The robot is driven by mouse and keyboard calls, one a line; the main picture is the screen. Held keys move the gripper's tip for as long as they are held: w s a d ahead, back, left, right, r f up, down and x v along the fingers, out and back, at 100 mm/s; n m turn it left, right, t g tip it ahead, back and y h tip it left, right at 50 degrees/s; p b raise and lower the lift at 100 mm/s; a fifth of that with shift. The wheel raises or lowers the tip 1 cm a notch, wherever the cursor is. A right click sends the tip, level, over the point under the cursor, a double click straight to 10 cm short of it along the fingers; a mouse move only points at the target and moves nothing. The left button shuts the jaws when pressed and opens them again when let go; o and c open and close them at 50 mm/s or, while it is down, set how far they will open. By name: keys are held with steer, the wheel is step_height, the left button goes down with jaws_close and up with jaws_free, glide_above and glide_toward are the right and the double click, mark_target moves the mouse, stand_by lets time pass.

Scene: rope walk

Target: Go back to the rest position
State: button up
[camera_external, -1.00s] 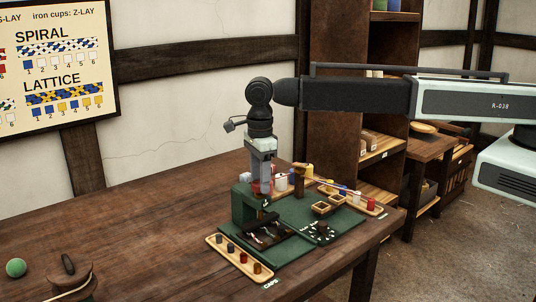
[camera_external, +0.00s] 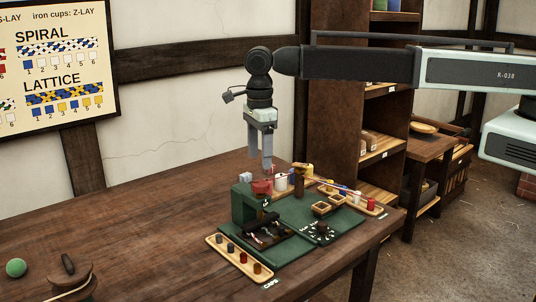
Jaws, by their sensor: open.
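My gripper (camera_external: 260,165) points straight down at the end of my arm. Its two grey fingers are apart and nothing shows between them. It hangs above the back left part of the green work board (camera_external: 290,251). A green block-shaped stand (camera_external: 245,207) is just below it, with a dark red piece (camera_external: 262,187) on or beside its top. The fingertips appear clear of that piece, with a small gap.
A wooden tray of caps (camera_external: 239,259) lies along the board's front left. Another tray (camera_external: 371,207) with a red piece is at the right. White and yellow spools stand behind the board.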

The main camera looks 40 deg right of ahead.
steer(key=shift+r, duration=0.1)
stand_by(0.4)
steer(key=w+d+f+m+b, duration=0.2)
steer(key=w+d+f+b, duration=0.1)
steer(key=w+d, duration=0.65)
steer(key=w+d+f+m+b, duration=0.1)
steer(key=d+f+b, duration=0.2)
steer(key=d, duration=2.1)
steer(key=s+d+f+n+b, duration=0.1)
steer(key=s+d+n, duration=0.5)
steer(key=d+n, duration=0.4)
steer(key=s+d+f+n+b, duration=0.1)
steer(key=s+d+n, duration=0.5)
steer(key=d+n, duration=0.4)
steer(key=n, duration=0.4)
steer(key=shift+s, duration=0.3)
